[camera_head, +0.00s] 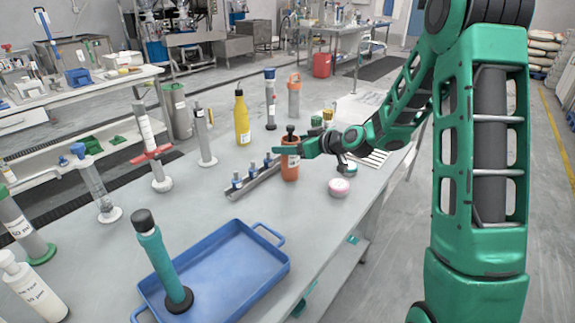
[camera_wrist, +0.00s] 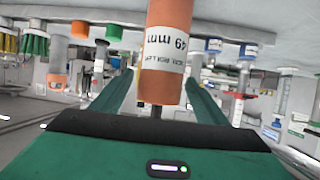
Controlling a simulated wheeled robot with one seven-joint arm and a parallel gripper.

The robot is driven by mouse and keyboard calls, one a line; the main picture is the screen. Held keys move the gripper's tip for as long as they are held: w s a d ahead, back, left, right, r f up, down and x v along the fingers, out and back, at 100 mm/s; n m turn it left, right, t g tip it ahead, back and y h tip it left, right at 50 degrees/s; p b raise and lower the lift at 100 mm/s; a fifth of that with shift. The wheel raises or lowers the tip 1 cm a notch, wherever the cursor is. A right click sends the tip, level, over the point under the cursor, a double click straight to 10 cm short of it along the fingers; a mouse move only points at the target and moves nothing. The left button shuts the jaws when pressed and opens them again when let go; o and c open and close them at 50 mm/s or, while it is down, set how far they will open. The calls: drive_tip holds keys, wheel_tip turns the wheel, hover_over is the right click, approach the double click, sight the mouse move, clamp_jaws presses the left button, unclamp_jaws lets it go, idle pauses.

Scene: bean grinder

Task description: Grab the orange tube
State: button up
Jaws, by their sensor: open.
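The orange tube (camera_head: 289,168) stands upright on the grey table, with a white label and a dark knob on top. My gripper (camera_head: 288,150) is level with its upper part, reaching in from the right. In the wrist view the picture is upside down, and the orange tube (camera_wrist: 168,25) shows its label between the two green fingers of my gripper (camera_wrist: 163,88). The fingers are open, with one on each side of the tube, and gaps show beside it. The finger on the far side is partly hidden in the head view.
A metal rack (camera_head: 240,190) with small blue-capped vials is just left of the tube. A pink-topped jar (camera_head: 339,187) stands close on the right. A yellow bottle (camera_head: 242,122) stands behind. A blue tray (camera_head: 225,275) holds a teal cylinder (camera_head: 157,258) at the front.

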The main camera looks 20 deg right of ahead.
drive_tip(key=c, duration=1.5)
drive_tip(key=shift+c, duration=0.3)
drive_tip(key=shift+r, duration=0.1)
